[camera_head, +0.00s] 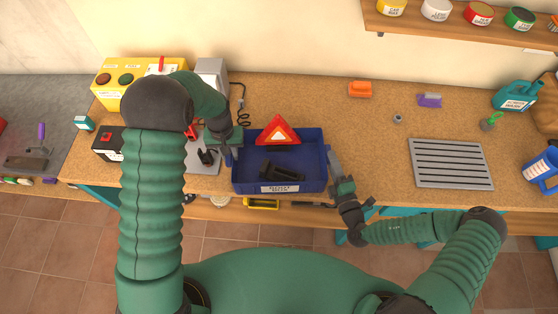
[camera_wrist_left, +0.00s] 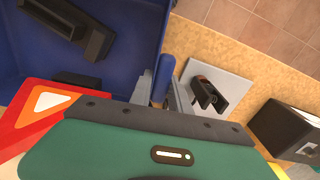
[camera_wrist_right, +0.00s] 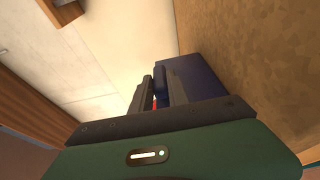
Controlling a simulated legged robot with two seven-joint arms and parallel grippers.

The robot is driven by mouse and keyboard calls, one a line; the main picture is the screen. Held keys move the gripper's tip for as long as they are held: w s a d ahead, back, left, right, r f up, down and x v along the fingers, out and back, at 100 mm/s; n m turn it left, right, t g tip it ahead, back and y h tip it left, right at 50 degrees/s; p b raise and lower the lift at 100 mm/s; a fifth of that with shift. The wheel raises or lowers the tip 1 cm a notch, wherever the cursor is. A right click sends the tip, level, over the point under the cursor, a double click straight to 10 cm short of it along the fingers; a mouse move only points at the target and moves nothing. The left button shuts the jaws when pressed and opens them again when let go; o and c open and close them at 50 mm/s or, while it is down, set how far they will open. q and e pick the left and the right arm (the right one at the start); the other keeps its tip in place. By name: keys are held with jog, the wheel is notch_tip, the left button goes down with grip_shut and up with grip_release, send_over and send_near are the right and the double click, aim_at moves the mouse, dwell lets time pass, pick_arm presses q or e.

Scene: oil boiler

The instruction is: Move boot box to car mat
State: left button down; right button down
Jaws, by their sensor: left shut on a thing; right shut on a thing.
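The boot box, a blue open bin (camera_head: 245,187) with a white front label, is at the front of the counter. It holds a red warning triangle (camera_head: 278,131) and a black object (camera_head: 281,172). My left gripper (camera_head: 232,152) is shut on its left side; the left wrist view shows a blue edge (camera_wrist_left: 163,78) between the fingers. My right gripper (camera_head: 331,168) is at its right side, shut on the blue wall (camera_wrist_right: 195,78), partly hidden by the fingers. I cannot tell whether the box touches the counter. The grey ribbed car mat (camera_head: 450,164) lies flat to the right, bare.
Left of the box are a yellow unit (camera_head: 110,82), a black box (camera_head: 107,143) and a grey plate (camera_head: 203,165). Behind are an orange item (camera_head: 360,89) and a purple brush (camera_head: 429,100). A teal can (camera_head: 518,95) and blue jug (camera_head: 541,170) stand right. Counter between box and mat is clear.

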pick_arm(q)
jog(key=shift+d, duration=0.1)
pick_arm(e)
jog(key=shift+s+f, duration=0.15)
jog(key=shift+f, duration=0.05)
